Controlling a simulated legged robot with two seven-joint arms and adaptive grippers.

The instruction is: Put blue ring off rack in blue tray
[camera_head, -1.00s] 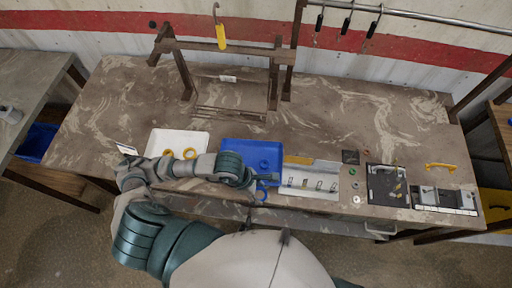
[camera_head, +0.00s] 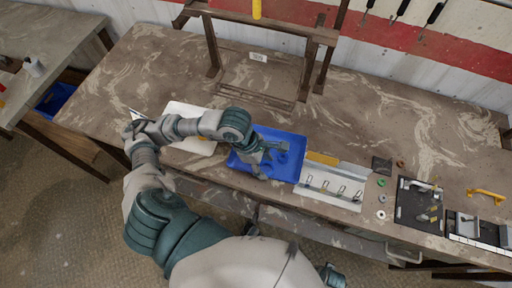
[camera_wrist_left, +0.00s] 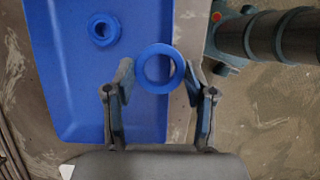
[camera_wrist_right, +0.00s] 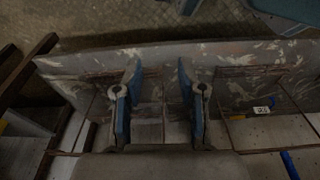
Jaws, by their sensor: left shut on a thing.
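The blue tray (camera_head: 292,142) lies on the table near its front edge; it also fills the left of the left wrist view (camera_wrist_left: 60,100). One blue ring (camera_wrist_left: 103,29) lies in it. The white rack (camera_head: 335,183) with several small hooks stands right of the tray. My right gripper (camera_wrist_right: 155,78) is open and empty.
A white tray (camera_head: 178,110) is partly hidden behind my left arm. A brown frame (camera_head: 297,45) stands at the back. Small rings (camera_head: 381,198), a dark board (camera_head: 418,205) and a yellow handle (camera_head: 485,194) lie to the right. The table's back right is clear.

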